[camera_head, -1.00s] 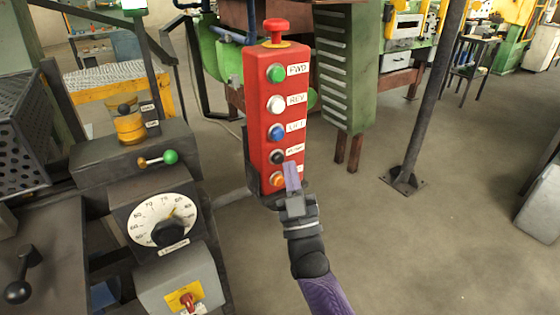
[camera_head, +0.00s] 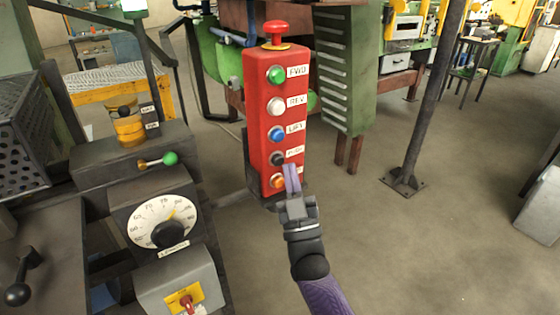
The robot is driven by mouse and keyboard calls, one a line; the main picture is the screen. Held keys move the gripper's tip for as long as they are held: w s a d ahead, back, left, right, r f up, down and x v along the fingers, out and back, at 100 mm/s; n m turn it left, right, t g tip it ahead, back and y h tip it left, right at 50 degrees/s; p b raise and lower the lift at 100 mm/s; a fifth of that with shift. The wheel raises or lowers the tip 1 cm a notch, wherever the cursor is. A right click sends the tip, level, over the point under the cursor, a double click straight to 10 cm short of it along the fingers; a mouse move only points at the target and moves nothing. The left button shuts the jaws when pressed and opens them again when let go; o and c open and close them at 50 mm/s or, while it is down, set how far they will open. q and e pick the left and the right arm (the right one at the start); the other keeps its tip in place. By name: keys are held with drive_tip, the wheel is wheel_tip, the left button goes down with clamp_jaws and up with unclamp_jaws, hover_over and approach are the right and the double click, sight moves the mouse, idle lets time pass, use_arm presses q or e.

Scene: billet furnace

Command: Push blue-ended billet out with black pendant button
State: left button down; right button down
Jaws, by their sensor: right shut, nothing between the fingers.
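The red pendant (camera_head: 263,105) hangs upright in the middle of the view, with a red mushroom knob on top. Down its front run green, white, blue, black and orange buttons with white labels. The black button (camera_head: 277,159) is fourth from the top and in plain sight. My right gripper (camera_head: 291,179) is shut and empty, its purple fingers pointing up just right of and below the black button, in front of the label area. I cannot tell whether the fingertips touch the pendant. The blue-ended billet is not visible. My left gripper is not in view.
A dial box (camera_head: 160,222) and a box with a red switch (camera_head: 185,298) stand left of the pendant. A lever with a green knob (camera_head: 170,158) is above the dial. A dark post (camera_head: 432,100) stands at the right. Open floor lies between pendant and post.

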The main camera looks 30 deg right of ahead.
drive_tip(key=shift+w, duration=0.15)
idle(0.7)
drive_tip(key=shift+w, duration=0.3)
